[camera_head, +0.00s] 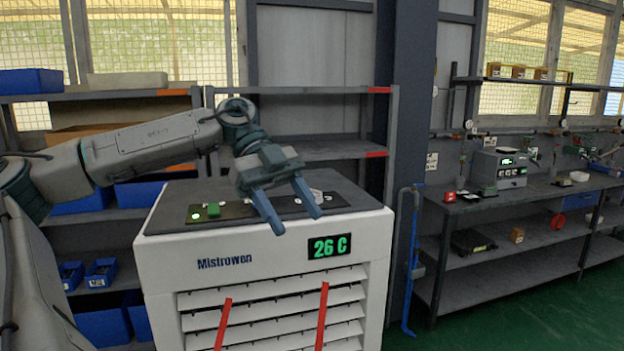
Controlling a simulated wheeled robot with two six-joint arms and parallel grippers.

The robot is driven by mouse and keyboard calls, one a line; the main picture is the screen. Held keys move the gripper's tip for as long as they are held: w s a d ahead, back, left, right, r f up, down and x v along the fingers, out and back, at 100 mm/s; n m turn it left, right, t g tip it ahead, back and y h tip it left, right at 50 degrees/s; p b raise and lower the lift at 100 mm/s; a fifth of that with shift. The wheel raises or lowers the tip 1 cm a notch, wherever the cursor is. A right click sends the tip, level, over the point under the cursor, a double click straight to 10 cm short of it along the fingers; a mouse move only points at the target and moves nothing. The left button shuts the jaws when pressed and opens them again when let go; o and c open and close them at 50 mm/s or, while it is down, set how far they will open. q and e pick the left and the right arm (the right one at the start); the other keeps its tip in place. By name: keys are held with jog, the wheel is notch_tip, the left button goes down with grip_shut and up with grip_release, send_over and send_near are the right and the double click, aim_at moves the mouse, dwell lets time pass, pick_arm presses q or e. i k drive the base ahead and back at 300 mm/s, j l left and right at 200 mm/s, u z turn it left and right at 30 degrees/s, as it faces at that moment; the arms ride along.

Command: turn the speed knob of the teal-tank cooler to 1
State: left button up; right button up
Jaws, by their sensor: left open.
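A white air cooler (165,245) marked "Mistrowen" stands in front of me, with a dark top panel and a green "26 C" display (329,246). A green switch (213,210) and a small lit green light sit at the left of the top panel. A pale round knob (311,197) shows at the right of the panel, partly behind my gripper's fingers. My left gripper (292,212) hangs over the front of the panel, open and empty, its blue fingers pointing down toward the front edge. I cannot tell whether it touches anything. No teal tank and no knob markings can be made out. My right gripper is not in view.
Grey shelves (330,148) with blue bins (100,326) stand behind and left of the cooler. A dark blue column (407,110) and a blue pipe (408,290) stand to its right. A workbench (470,203) with instruments is farther right. Green floor there is clear.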

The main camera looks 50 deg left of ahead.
aim_at(318, 200)
jog(key=i+j, duration=0.3)
jog(key=j, duration=0.2)
jog(key=i+j, duration=0.3)
jog(key=j, duration=0.15)
jog(key=i+j, duration=0.3)
jog(key=j, duration=0.2)
